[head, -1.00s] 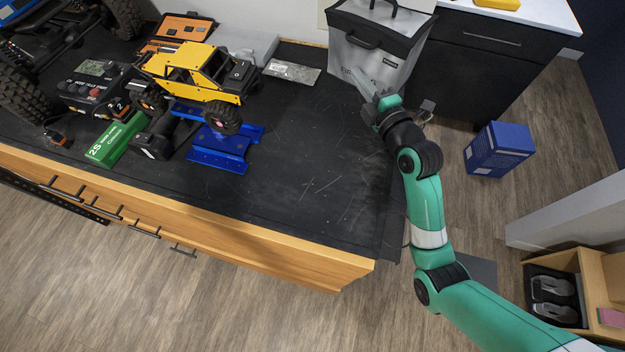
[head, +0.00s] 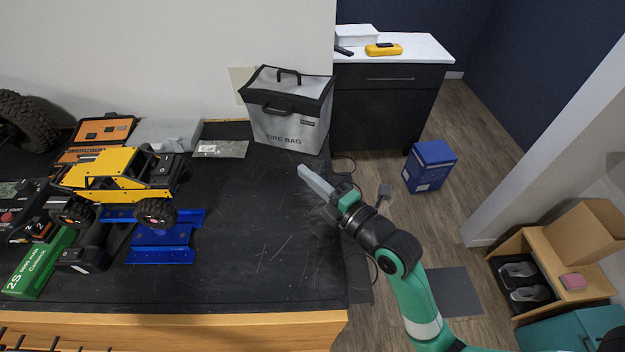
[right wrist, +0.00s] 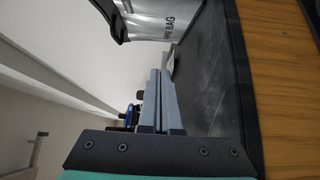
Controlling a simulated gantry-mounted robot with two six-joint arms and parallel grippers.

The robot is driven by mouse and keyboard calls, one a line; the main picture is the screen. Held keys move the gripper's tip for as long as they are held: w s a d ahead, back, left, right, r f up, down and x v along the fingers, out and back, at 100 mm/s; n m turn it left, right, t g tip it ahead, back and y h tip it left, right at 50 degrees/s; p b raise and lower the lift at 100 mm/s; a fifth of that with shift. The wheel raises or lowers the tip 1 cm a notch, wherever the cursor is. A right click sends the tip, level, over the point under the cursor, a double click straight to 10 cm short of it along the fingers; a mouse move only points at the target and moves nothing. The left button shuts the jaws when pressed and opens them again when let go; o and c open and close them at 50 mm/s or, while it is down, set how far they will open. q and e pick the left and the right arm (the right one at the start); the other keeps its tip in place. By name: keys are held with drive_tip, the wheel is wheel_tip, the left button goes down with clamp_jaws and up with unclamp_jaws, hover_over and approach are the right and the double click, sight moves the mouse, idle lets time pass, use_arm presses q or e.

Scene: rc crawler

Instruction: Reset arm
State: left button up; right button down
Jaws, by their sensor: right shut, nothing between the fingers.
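My right gripper (head: 316,182) is above the right end of the black work mat (head: 270,230), in front of the fire bag. Its two grey fingers lie together, with nothing between them. In the right wrist view the fingers (right wrist: 158,100) are also closed together and empty. My left gripper is in neither view.
The grey fire bag (head: 290,125) stands upright at the mat's back right. A yellow crawler (head: 110,175) sits on a blue stand (head: 165,245) at left, beside a green battery box (head: 38,265). A blue box (head: 428,167) is on the floor. The mat's middle is clear.

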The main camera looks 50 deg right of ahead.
drive_tip(key=shift+s+a, duration=0.1)
drive_tip(key=shift+s, duration=0.5)
